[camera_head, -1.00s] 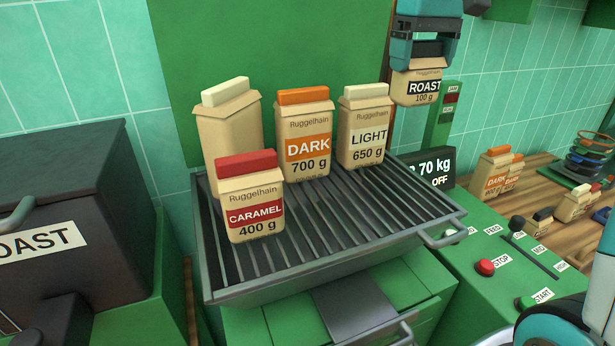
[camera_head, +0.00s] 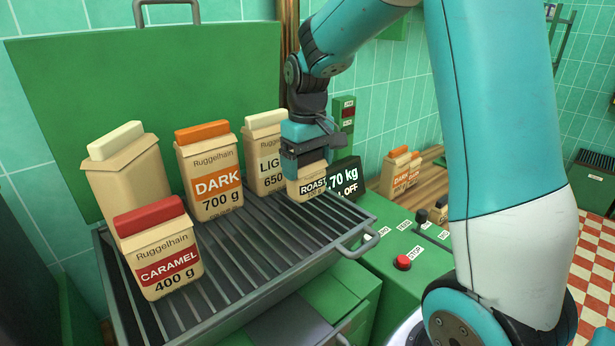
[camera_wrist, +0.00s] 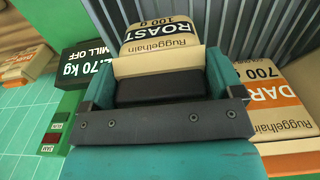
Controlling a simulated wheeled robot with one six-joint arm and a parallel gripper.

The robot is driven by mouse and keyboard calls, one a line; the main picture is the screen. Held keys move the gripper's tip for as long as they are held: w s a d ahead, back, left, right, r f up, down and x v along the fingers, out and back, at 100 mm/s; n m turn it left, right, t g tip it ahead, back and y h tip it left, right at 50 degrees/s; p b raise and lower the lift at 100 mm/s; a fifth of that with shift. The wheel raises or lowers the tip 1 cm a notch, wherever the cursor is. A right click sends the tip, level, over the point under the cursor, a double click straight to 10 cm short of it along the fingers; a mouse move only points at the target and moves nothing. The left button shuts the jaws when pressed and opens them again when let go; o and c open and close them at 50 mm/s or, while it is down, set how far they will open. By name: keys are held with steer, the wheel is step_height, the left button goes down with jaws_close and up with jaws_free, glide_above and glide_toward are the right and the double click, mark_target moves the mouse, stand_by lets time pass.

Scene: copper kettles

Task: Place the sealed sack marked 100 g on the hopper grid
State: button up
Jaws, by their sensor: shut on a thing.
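The tan ROAST 100 g sack (camera_head: 306,185) is upright in my gripper (camera_head: 305,163), over the back right part of the hopper grid (camera_head: 262,240). My gripper points down and is shut on the sack's top. In the wrist view the sack (camera_wrist: 160,40) shows between the two fingers (camera_wrist: 160,88), with grid bars behind it. I cannot tell whether its base touches the bars. The LIGHT sack (camera_head: 265,150) stands just left of my gripper, partly covered by it.
Also on the grid are the DARK 700 g sack (camera_head: 212,178), the CARAMEL 400 g sack (camera_head: 160,255) and a pale-topped sack (camera_head: 125,170). A display (camera_head: 346,178) and a green panel with a red stop button (camera_head: 402,263) are at right. The grid's front middle is clear.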

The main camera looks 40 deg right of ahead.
mark_target(308, 180)
steer(key=shift+f+p, duration=0.4)
steer(key=shift+f, duration=1.75)
steer(key=shift+f, duration=0.15)
steer(key=o, duration=0.7)
steer(key=shift+o, duration=0.2)
